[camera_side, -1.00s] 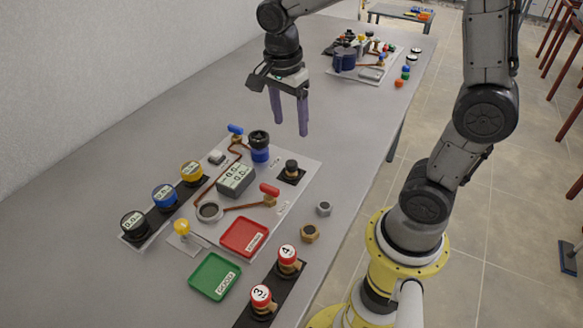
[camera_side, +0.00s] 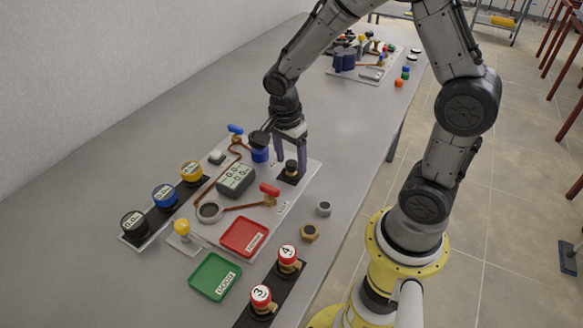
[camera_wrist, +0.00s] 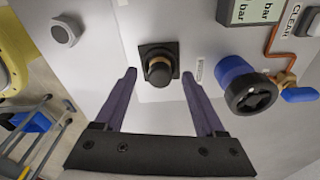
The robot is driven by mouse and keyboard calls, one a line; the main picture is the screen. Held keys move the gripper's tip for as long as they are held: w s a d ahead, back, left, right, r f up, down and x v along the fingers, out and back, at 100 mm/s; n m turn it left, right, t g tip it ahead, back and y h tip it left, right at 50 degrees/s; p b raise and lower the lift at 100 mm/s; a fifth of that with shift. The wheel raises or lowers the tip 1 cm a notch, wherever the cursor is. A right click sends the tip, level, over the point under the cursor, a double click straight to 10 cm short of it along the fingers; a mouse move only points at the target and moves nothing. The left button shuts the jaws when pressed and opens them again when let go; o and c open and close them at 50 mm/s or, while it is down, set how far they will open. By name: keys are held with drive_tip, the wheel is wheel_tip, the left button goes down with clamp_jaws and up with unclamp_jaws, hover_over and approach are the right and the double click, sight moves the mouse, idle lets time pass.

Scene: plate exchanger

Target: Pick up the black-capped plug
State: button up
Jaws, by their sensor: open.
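The black-capped plug (camera_side: 291,167) stands upright in a square black base on the right side of the white board. In the wrist view the plug (camera_wrist: 159,72) shows its black cap and a brass-coloured ring below it. My gripper (camera_side: 291,165) is right above and around the plug in the side view, with purple fingers pointing down. In the wrist view my gripper (camera_wrist: 160,78) is open, one finger on each side of the plug. A gap shows between the plug and each finger; I cannot tell the exact height of the fingertips.
A blue fitting with a black cap (camera_wrist: 250,92) stands close to the right finger in the wrist view. A grey gauge box (camera_side: 236,180), a red tray (camera_side: 243,237), a green tray (camera_side: 214,277) and a grey nut (camera_side: 324,209) lie nearer the front. Bare table lies behind the board.

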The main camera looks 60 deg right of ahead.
drive_tip(key=shift+f, duration=0.1)
drive_tip(key=shift+c, duration=0.2)
clamp_jaws()
idle(0.4)
drive_tip(key=shift+r, duration=0.4)
wheel_tip(320, 180, up, 2)
drive_tip(key=shift+r, duration=0.1)
drive_tip(key=s+a+r, duration=0.2)
drive_tip(key=s+r, duration=0.8)
drive_tip(key=s, duration=0.4)
drive_tip(key=shift+a, duration=0.2)
